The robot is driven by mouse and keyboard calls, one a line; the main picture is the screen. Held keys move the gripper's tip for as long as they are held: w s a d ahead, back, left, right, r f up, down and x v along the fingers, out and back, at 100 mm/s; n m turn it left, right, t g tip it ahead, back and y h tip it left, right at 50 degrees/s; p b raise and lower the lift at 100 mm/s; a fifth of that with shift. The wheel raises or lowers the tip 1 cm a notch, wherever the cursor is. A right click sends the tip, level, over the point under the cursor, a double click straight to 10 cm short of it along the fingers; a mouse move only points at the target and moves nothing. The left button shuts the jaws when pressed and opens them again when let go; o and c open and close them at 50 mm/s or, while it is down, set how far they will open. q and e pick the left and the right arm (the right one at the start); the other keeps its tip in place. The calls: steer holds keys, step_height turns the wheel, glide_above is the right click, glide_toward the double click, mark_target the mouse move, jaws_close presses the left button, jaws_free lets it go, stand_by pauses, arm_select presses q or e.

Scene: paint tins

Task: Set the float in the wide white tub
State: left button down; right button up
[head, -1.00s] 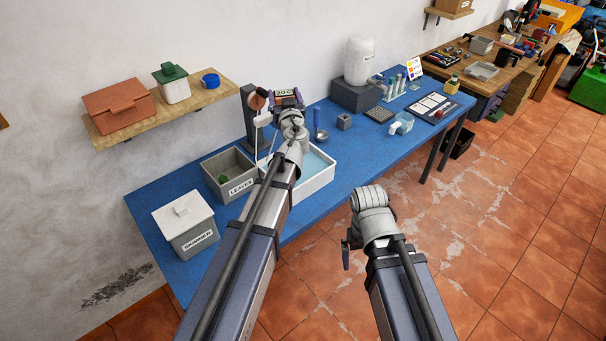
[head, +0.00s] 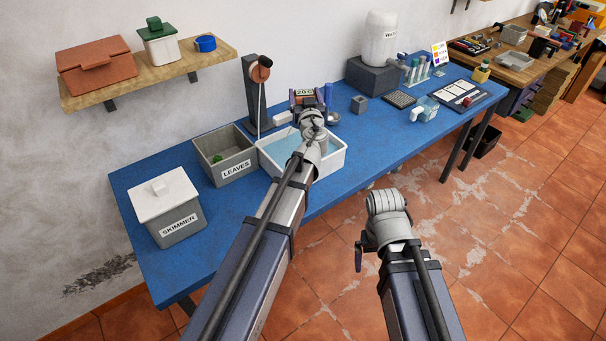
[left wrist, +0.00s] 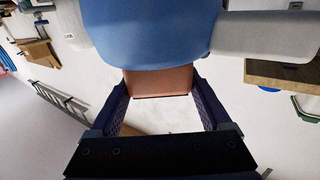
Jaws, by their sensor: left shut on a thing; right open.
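My left gripper (head: 308,98) is shut on the float (head: 282,117), whose white part sticks out to the left of the jaws. In the left wrist view the float (left wrist: 150,30) shows a blue rounded body, a white arm and a brownish block between the fingers. The float's height above the water is unclear. My right gripper (head: 360,257) is open and empty, low in front of the bench.
A grey LEAVES bin (head: 237,172) stands left of the tub, with a lidded SKIMMER bin (head: 170,212) beyond it. A dark stand with an orange reel (head: 257,85) rises behind. A grey block (head: 358,105) stands to the right on the blue bench (head: 235,240).

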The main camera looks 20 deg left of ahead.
arm_select(q)
steer(key=f+b, duration=0.1)
steer(key=f, duration=0.1)
steer(key=f+b, duration=0.4)
steer(key=f, duration=0.1)
steer(key=shift+s+d+f, duration=0.1)
steer(key=shift+s+d, duration=0.25)
arm_select(e)
step_height(320, 180, down, 7)
steer(key=shift+f, duration=0.15)
arm_select(q)
step_height(320, 180, down, 10)
steer(key=b, duration=1)
arm_select(e)
step_height(320, 180, down, 10)
arm_select(q)
steer(key=shift+f+b, duration=0.6)
steer(key=shift+b, duration=0.1)
arm_select(e)
steer(key=shift+f, duration=0.55)
arm_select(q)
jaws_free()
steer(key=shift+r, duration=0.15)
arm_select(e)
steer(key=shift+r, duration=0.15)
